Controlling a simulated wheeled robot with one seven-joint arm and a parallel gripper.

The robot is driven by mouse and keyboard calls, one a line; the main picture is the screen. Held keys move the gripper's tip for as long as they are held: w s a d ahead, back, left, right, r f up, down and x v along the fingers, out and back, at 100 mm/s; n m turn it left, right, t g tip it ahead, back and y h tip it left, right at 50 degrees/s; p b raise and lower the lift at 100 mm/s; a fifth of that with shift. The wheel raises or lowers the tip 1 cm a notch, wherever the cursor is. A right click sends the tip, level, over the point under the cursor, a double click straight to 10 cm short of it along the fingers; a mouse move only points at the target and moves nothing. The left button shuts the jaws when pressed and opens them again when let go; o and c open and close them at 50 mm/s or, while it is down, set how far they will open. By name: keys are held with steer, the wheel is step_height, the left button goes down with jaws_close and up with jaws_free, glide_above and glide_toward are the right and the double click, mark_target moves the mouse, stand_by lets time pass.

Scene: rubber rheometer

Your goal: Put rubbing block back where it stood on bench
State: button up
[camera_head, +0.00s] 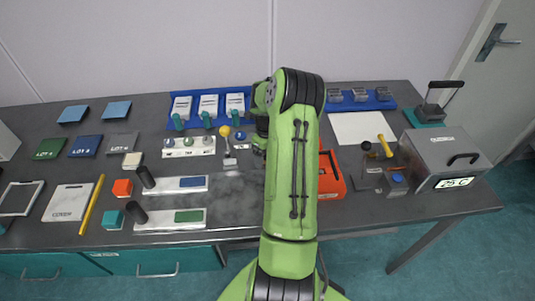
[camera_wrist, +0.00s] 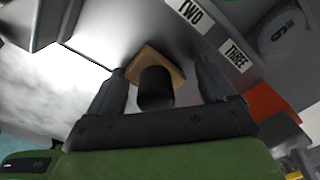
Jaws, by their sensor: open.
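A tan block with a black cylindrical knob (camera_wrist: 155,88) lies between my fingers in the wrist view; it looks like the rubbing block (camera_wrist: 173,70). My gripper (camera_wrist: 160,72) is open, with one finger on each side of the knob and gaps beside it. The block appears to rest on a grey surface. In the head view my arm hides the block, and only dark parts of my gripper (camera_head: 261,125) show at the arm's left edge.
A blue tray with white cards (camera_head: 208,104), a stand with round pieces (camera_head: 188,153) and a yellow-topped tool (camera_head: 226,143) are left of my arm. An orange box (camera_head: 331,178) is close on its right. Labels TWO (camera_wrist: 190,12) and THREE (camera_wrist: 236,55) show nearby.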

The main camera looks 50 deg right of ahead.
steer(key=shift+s+a+f+y, duration=0.3)
steer(key=shift+a+f, duration=0.15)
steer(key=shift+f, duration=0.25)
steer(key=r, duration=0.4)
steer(key=r+p, duration=0.1)
steer(key=r, duration=0.4)
steer(key=r+p, duration=0.1)
steer(key=r, duration=0.3)
steer(key=shift+w+d+r, duration=0.2)
steer(key=shift+w+r, duration=0.1)
steer(key=shift+w, duration=0.05)
steer(key=a+r+n+t+h, duration=0.1)
steer(key=a+r+n, duration=0.65)
steer(key=a, duration=0.25)
steer(key=a+r+n+t+h, duration=0.1)
steer(key=a+r+n+h, duration=0.1)
steer(key=a+r+n, duration=0.65)
steer(key=s+a+n+t+y, duration=0.2)
steer(key=s+a+n+t, duration=0.1)
steer(key=s+a+n, duration=0.9)
steer(key=a+n, duration=0.4)
steer(key=n, duration=0.4)
steer(key=shift+s+a+f+y, duration=0.15)
steer(key=shift+s+f+y, duration=0.15)
steer(key=shift+y, duration=0.1)
